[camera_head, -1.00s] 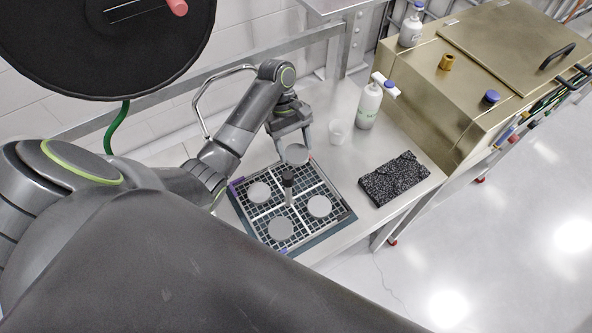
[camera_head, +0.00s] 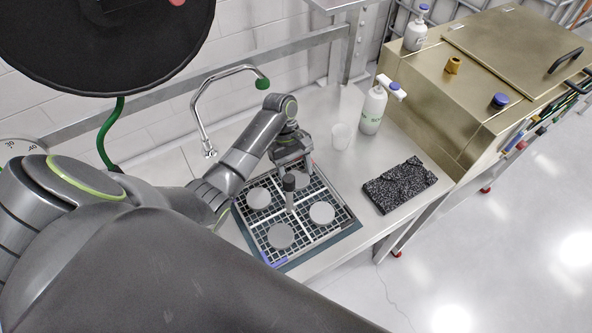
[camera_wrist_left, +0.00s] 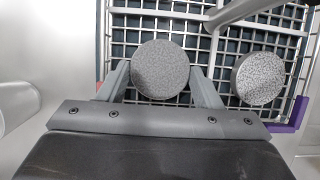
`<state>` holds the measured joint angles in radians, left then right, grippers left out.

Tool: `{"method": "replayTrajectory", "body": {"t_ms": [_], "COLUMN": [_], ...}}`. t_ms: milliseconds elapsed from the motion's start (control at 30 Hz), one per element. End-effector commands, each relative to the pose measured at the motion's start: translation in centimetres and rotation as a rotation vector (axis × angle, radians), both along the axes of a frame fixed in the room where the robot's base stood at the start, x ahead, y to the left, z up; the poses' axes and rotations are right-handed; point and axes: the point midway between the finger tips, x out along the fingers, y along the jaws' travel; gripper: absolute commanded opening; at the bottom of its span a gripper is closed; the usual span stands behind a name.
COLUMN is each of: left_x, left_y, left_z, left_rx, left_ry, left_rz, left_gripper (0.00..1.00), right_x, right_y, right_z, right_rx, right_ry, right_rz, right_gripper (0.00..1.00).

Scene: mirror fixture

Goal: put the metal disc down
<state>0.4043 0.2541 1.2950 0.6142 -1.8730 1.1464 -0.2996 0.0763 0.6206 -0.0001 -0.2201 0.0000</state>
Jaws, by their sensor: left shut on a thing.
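My left gripper (camera_head: 294,166) is over the far compartment of the gridded rack (camera_head: 350,219), shut on a grey metal disc (camera_wrist_left: 160,68). In the left wrist view, the round disc sits between the two fingers with the grid behind it. Whether it touches the grid cannot be told. In the head view it is mostly hidden by the gripper and the rack's central post (camera_head: 289,192). Three other discs lie in the rack: one at the left (camera_head: 258,198), one at the right (camera_head: 321,212) and one at the front (camera_head: 280,235). My right gripper is not in view.
A black speckled block (camera_head: 399,184) lies right of the rack. A clear cup (camera_head: 341,136) and a white bottle (camera_head: 372,110) stand behind it. A curved tap (camera_head: 200,105) rises near my left arm. A brass-coloured cabinet (camera_head: 445,105) borders the bench at right.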

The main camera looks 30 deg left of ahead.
Motion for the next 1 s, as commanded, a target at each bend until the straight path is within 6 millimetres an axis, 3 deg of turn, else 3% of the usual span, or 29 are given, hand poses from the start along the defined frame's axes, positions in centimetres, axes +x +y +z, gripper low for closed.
{"method": "replayTrajectory", "body": {"t_ms": [133, 167, 333, 733, 867, 1000], "left_x": [0.0, 0.0, 0.0, 0.3, 0.8, 1.4], "left_y": [0.0, 0.0, 0.0, 0.3, 1.1, 2.2], "left_z": [0.0, -0.1, -0.1, 0.8, 2.9, 6.4], "left_rx": [0.000, 0.000, 0.000, 0.002, 0.003, 0.003], "left_ry": [0.000, 0.000, 0.000, -0.003, -0.006, -0.005], "left_rz": [0.000, 0.000, 0.000, -0.001, -0.001, 0.000], "left_gripper": [0.29, 0.60, 0.81, 0.81, 0.81, 0.81], "right_x": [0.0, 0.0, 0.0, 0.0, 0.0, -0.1], "right_y": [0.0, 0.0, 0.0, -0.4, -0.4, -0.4], "right_z": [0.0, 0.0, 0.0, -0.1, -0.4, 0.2], "right_rx": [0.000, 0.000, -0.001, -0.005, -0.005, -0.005], "right_ry": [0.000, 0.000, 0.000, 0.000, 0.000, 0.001], "right_rz": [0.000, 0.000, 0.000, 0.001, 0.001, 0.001], "right_gripper": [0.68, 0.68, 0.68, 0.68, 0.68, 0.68]}}
